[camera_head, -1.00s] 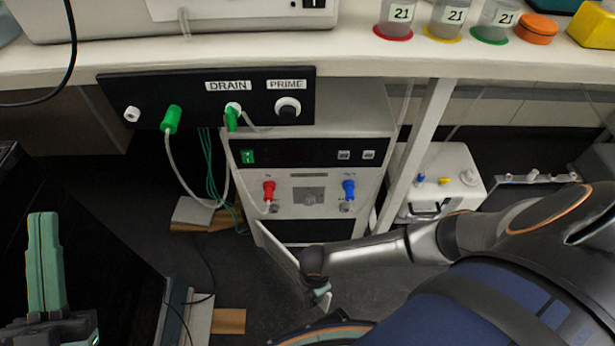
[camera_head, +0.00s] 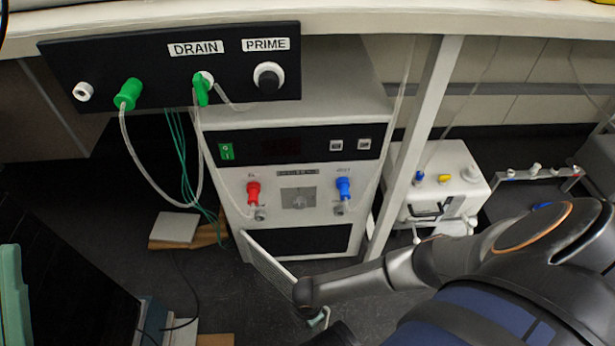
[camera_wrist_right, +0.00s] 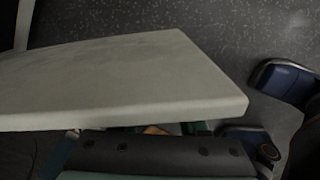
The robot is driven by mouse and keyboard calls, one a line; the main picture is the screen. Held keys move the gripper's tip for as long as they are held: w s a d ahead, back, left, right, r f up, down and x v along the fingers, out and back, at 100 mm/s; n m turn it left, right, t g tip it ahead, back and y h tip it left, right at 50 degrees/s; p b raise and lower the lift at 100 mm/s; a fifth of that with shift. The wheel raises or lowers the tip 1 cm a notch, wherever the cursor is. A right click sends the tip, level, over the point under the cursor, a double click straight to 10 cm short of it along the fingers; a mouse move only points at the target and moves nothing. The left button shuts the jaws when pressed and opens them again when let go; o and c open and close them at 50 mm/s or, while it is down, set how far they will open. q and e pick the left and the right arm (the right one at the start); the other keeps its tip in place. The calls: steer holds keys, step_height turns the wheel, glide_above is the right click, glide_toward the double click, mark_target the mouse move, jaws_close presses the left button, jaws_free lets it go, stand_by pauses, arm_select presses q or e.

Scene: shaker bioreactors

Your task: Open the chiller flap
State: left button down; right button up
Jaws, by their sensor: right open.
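The chiller (camera_head: 285,185) stands on the floor under the bench, with a red valve and a blue valve on its front. Its flap (camera_head: 268,262) stands swung out from the lower front, hinged side at the left, and a dark grille area (camera_head: 300,241) shows behind it. In the right wrist view the flap (camera_wrist_right: 120,80) is a broad pale panel across the picture. My right gripper (camera_head: 318,318) is open at the flap's outer end, mostly hidden by my wrist; whether it touches cannot be told.
A black panel (camera_head: 150,65) with DRAIN and PRIME labels hangs above, with hoses running down. A white bench leg (camera_head: 425,135) and a white box (camera_head: 447,180) stand right of the chiller. A flat pad (camera_head: 175,228) lies on the floor at the left.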

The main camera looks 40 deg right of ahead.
steer(key=shift+f+b, duration=0.4)
steer(key=shift+f, duration=0.65)
steer(key=shift+c, duration=0.4)
steer(key=c, duration=0.6)
steer(key=shift+s, duration=0.15)
